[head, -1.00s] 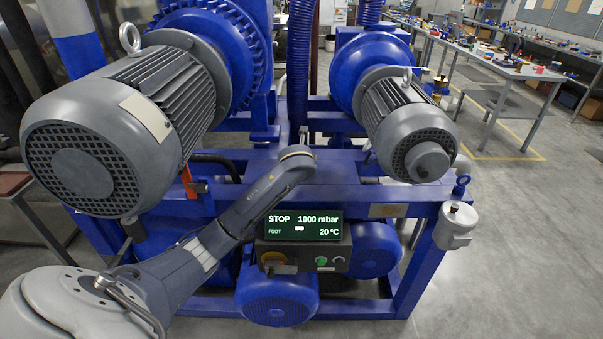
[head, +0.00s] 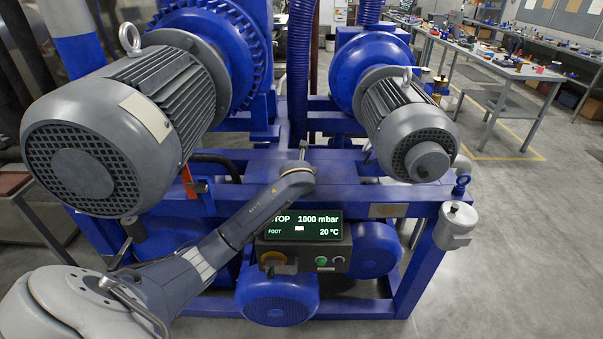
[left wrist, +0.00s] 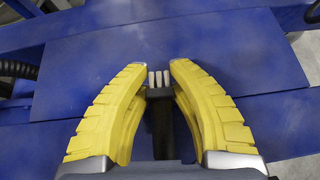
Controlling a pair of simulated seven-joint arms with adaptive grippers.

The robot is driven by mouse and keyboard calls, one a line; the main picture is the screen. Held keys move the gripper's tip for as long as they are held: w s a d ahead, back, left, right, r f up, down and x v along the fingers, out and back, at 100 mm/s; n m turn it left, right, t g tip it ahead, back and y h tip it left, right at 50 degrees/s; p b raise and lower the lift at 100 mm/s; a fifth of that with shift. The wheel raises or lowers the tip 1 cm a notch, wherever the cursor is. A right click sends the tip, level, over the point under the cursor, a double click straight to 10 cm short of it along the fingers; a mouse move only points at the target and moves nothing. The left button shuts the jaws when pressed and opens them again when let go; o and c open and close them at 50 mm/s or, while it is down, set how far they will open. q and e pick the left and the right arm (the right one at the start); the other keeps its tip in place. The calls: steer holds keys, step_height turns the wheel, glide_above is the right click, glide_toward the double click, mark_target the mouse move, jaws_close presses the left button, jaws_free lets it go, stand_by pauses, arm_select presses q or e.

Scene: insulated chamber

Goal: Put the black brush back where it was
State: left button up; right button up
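The black brush (left wrist: 161,118) shows in the left wrist view, its dark body lying lengthwise between my left gripper's yellow fingers, with pale bristles (left wrist: 158,78) at the fingertips. My left gripper (left wrist: 158,70) has its fingertips drawn in on both sides of the brush head and appears shut on it. In the head view my left arm reaches over the display to the blue pump frame; its wrist hides most of the gripper, and only a small thin piece shows beyond it. My right gripper is in neither view.
A control box with a lit display (head: 303,225) sits under my left forearm. A large grey motor (head: 120,130) stands left and a smaller one (head: 405,120) right. The flat blue frame plate (left wrist: 100,75) lies below the gripper. A workbench (head: 495,62) stands back right.

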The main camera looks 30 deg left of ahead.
arm_select(q)
steer(key=o, duration=0.4)
steer(key=shift+r, duration=0.2)
steer(key=v, duration=1.1)
steer(key=shift+o, duration=0.7)
steer(key=shift+s+d+r, duration=0.2)
steer(key=shift+s+r, duration=0.05)
steer(key=shift+s, duration=0.1)
